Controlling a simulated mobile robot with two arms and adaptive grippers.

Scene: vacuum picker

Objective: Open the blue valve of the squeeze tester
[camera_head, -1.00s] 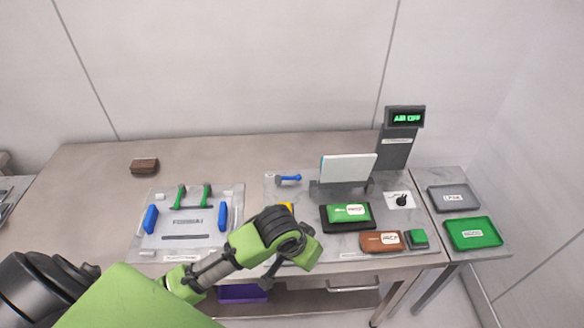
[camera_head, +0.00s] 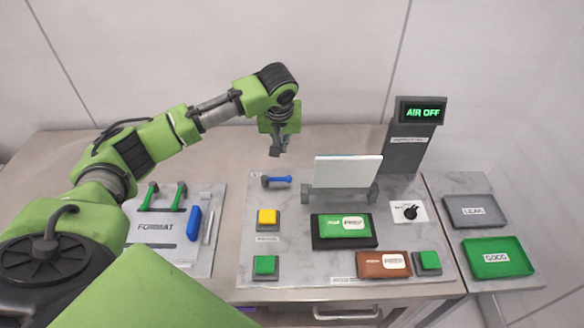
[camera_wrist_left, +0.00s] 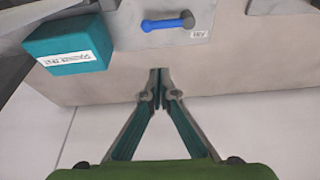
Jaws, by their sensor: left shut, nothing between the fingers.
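The blue valve (camera_head: 276,181) is a small blue lever on a grey base, lying sideways at the back left of the tester plate (camera_head: 300,262). In the left wrist view the blue valve (camera_wrist_left: 168,23) lies at the top, beside a label. My left gripper (camera_head: 275,152) is above and behind the valve, pointing down, apart from it. In the wrist view my left gripper (camera_wrist_left: 160,73) has its fingertips together and empty, over the table's back edge. The display (camera_head: 421,112) reads AIR OFF. My right gripper is not in view.
A white panel (camera_head: 347,171) stands right of the valve. On the plate are a green pack (camera_head: 333,231), a brown pack (camera_head: 372,264), a yellow button (camera_head: 267,216) and a black knob (camera_head: 411,213). LEAK (camera_head: 472,211) and GOOD (camera_head: 497,258) trays lie at the right.

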